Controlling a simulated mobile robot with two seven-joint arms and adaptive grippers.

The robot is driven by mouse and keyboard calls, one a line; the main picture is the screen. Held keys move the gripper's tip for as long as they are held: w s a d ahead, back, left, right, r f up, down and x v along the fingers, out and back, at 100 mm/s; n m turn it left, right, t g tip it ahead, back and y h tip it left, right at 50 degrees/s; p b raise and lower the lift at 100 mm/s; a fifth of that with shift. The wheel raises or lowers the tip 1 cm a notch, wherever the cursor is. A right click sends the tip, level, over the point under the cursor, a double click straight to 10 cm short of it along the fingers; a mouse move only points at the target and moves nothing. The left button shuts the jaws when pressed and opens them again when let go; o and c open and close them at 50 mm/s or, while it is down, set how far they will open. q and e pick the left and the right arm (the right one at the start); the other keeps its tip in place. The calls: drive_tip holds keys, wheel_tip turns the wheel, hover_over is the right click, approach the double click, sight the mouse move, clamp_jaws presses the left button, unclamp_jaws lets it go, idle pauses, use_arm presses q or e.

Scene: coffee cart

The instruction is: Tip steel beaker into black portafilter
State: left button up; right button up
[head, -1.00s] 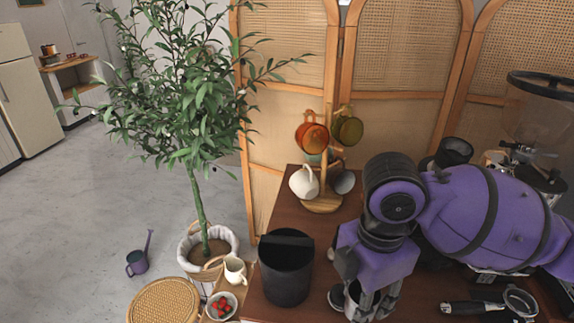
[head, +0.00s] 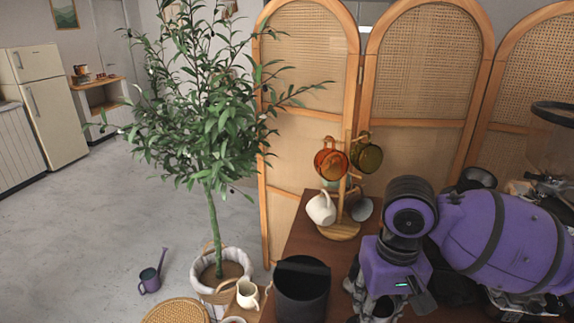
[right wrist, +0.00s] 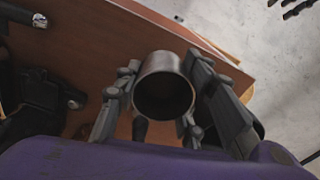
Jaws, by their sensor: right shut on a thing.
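My right gripper (right wrist: 161,64) is shut on the steel beaker (right wrist: 163,92), with a finger on each side of its wall. The beaker's round mouth faces the right wrist camera and its inside looks dark. In the head view the beaker (head: 379,309) shows only partly below my purple right wrist, at the bottom edge. The black portafilter is not in the head view now. Dark parts with metal ends lie at the left of the right wrist view; I cannot tell whether one is the portafilter. My left gripper is not seen in the head view.
A black bin (head: 302,290) stands left of my right gripper. Behind it, a wooden mug stand (head: 338,231) holds several cups. A cream pitcher (head: 247,294) and potted tree (head: 213,225) are further left. Cane screens (head: 420,90) close off the back.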

drive_tip(key=shift+w+d, duration=0.1)
drive_tip(key=shift+w, duration=0.05)
drive_tip(key=w+a+r+n, duration=0.4)
drive_tip(key=a+r+n, duration=0.4)
drive_tip(key=a+r, duration=0.35)
drive_tip(key=w+a+f+n, duration=0.4)
drive_tip(key=w+f, duration=0.1)
drive_tip(key=f, duration=0.1)
drive_tip(key=s+d+r+m, duration=0.7)
drive_tip(key=r, duration=0.4)
drive_tip(key=w+a+m, duration=0.5)
drive_tip(key=w+a, duration=0.3)
drive_tip(key=w, duration=0.1)
drive_tip(key=s+d+f+n, duration=0.1)
drive_tip(key=d+f+n, duration=0.1)
drive_tip(key=f+n, duration=0.3)
drive_tip(key=s+d+f+n, duration=0.2)
drive_tip(key=f+n, duration=0.4)
drive_tip(key=n, duration=0.6)
drive_tip(key=shift+s, duration=0.2)
